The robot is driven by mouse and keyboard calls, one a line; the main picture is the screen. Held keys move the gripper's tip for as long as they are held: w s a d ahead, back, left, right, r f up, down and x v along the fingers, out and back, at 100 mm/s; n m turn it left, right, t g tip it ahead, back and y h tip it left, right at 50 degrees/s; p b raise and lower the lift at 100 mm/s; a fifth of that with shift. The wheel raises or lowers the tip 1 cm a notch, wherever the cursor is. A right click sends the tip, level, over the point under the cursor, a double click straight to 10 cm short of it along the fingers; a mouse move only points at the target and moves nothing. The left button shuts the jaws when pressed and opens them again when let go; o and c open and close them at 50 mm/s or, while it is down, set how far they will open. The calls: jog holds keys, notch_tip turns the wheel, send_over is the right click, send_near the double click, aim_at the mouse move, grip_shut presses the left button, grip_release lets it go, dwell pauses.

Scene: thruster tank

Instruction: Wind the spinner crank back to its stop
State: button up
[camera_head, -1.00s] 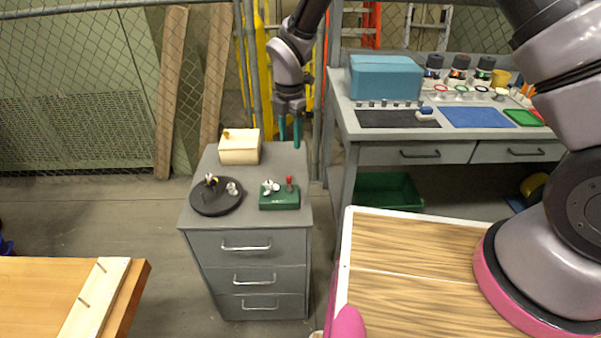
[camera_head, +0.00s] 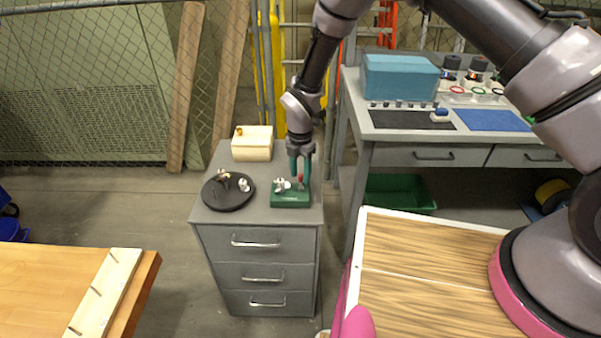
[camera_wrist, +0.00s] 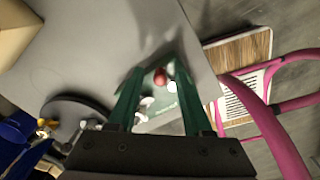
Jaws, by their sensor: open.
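A green block (camera_head: 290,201) sits at the front right of the grey cabinet top. It carries a white spinner-like part (camera_head: 282,185) and a red-knobbed handle (camera_head: 300,178), which looks like the crank. My gripper (camera_head: 299,180) is open, pointing down over the handle. In the wrist view the red knob (camera_wrist: 160,76) shows between the two green fingers of my gripper (camera_wrist: 162,78), with gaps on both sides. I cannot tell whether the fingers reach down to the knob's height. The crank's arm and its stop are not clear.
A black round disc (camera_head: 228,202) with small parts on it lies left of the block. A cream box (camera_head: 252,151) stands behind on the grey cabinet (camera_head: 260,222). A workbench with a blue box (camera_head: 400,78) is to the right.

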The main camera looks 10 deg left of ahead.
grip_shut()
